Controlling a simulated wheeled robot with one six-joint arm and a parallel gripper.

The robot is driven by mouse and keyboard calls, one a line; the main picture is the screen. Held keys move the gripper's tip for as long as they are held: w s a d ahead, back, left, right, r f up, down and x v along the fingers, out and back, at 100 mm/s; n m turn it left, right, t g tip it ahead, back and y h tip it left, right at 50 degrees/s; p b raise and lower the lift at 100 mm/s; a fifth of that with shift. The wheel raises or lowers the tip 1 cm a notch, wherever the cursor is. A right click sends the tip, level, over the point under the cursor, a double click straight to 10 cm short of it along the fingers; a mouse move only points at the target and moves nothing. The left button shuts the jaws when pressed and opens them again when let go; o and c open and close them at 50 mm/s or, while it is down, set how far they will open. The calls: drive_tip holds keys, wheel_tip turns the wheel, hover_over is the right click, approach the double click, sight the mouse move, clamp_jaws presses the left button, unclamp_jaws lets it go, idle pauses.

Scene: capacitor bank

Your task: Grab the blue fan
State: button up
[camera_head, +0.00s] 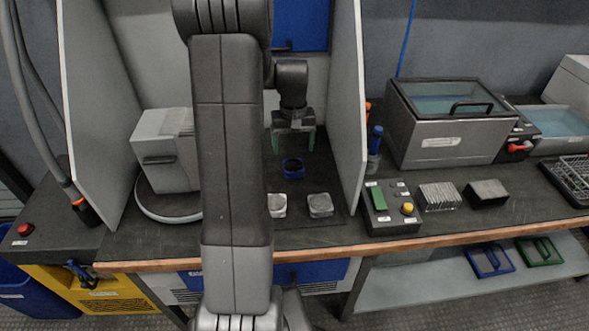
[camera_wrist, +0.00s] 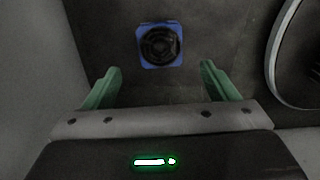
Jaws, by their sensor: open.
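The blue fan (camera_head: 292,168) is a small square with a blue frame and a dark round rotor. It lies on the dark bench mat inside the booth. In the wrist view the fan (camera_wrist: 160,45) lies ahead of the fingers, roughly centred between them and apart from both. My gripper (camera_head: 293,142) points down above and a little behind the fan in the head view. Its two green fingers are spread, with nothing between them. It also shows in the wrist view (camera_wrist: 166,80).
Two small light blocks (camera_head: 277,205) (camera_head: 320,205) sit just in front of the fan. A grey box (camera_head: 165,160) stands at the left. Upright booth panels (camera_head: 347,110) (camera_head: 92,110) flank both sides. A control box (camera_head: 388,207) lies outside the right panel.

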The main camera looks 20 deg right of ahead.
sight(294, 165)
drive_tip(key=shift+s+a+f, duration=0.1)
drive_tip(key=shift+a+f, duration=0.05)
drive_tip(key=shift+f, duration=0.45)
drive_tip(key=f, duration=0.5)
drive_tip(key=shift+s, duration=0.25)
drive_tip(key=shift+c, duration=0.2)
drive_tip(key=c, duration=1)
